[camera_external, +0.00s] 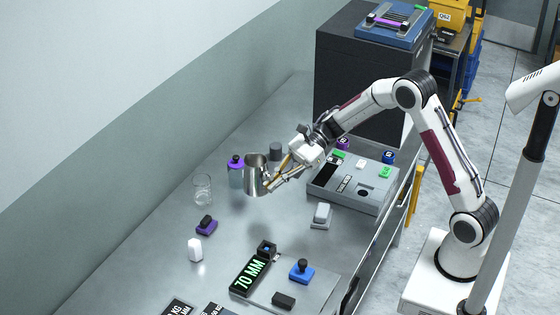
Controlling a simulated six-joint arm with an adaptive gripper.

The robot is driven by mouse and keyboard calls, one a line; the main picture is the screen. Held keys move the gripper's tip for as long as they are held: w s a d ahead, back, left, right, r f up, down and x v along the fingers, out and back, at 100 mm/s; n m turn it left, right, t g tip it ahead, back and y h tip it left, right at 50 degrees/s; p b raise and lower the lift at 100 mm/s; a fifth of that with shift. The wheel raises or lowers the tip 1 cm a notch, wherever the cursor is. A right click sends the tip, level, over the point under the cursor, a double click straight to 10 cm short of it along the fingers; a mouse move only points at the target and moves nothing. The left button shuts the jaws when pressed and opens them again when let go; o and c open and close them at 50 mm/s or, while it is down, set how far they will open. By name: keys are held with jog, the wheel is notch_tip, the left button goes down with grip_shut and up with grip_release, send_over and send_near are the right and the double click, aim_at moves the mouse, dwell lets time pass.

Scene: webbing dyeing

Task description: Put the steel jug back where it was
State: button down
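The steel jug (254,176) is in the middle of the external view, upright or nearly so. It appears raised above the grey metal table (150,262). My gripper (272,181) reaches in from the right, and its fingers are at the jug's right side, where the handle would be. The fingers seem closed on the jug there. The exact contact is too small to see clearly.
A purple-capped bottle (236,171) stands just behind the jug, and a clear glass (202,188) is to its left. A grey device (350,189) lies below my forearm.

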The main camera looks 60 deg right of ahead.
jog(key=shift+f, duration=2.85)
jog(key=shift+f, duration=1.85)
jog(key=shift+f, duration=0.1)
jog(key=c, duration=2.3)
grip_release()
jog(key=shift+d, duration=0.1)
jog(key=v, duration=1.2)
